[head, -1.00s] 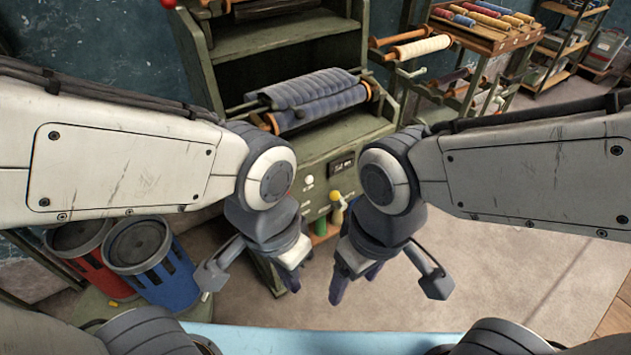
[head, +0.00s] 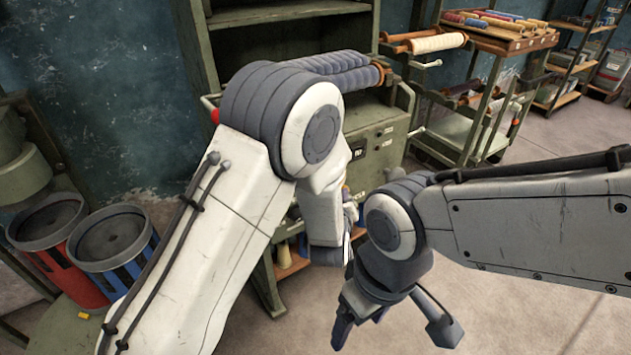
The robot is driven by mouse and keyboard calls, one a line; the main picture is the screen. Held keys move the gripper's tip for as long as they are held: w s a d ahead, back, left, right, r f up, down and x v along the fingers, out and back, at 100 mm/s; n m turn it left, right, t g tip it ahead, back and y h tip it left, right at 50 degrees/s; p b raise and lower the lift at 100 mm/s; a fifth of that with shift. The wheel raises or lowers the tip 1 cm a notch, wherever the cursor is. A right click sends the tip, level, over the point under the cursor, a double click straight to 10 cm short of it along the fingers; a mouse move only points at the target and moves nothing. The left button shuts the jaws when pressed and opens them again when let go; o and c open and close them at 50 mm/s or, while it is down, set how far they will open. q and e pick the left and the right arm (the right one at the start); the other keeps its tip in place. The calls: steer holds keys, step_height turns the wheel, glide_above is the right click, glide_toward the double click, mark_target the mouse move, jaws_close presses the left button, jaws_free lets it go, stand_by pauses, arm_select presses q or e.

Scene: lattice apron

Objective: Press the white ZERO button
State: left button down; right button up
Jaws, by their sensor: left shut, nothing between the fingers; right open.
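The white ZERO button does not show; my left arm covers the part of the green machine's front panel (head: 388,140) to the left of the small dark display (head: 357,152). My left gripper (head: 348,240) is in front of the machine's lower front, below the display, mostly hidden by my own forearm. It is shut and empty as far as I see. Whether it touches anything cannot be told. My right gripper (head: 347,325) is open and empty, lower and nearer, over the floor in front of the machine.
A blue padded roller (head: 352,78) lies on the machine above the panel. Red (head: 65,265) and blue (head: 115,250) bins stand at left. A wooden-topped cart (head: 490,40) with coloured rolls stands at the back right. The floor (head: 540,170) at right is clear.

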arm_select(q)
steer(key=shift+w+a+f, duration=0.15)
steer(key=shift+w+a, duration=0.05)
steer(key=shift+w, duration=0.05)
steer(key=w+a, duration=0.5)
steer(key=w, duration=0.2)
stand_by(0.6)
steer(key=shift+w+a, duration=0.1)
steer(key=shift+a, duration=0.05)
stand_by(1.7)
steer(key=shift+w+a, duration=0.15)
steer(key=shift+w, duration=0.1)
steer(key=shift+w+a+b, duration=0.3)
steer(key=shift+w+b, duration=0.05)
steer(key=shift+w, duration=0.05)
stand_by(0.7)
stand_by(0.3)
steer(key=shift+s+d, duration=0.55)
steer(key=shift+s, duration=0.2)
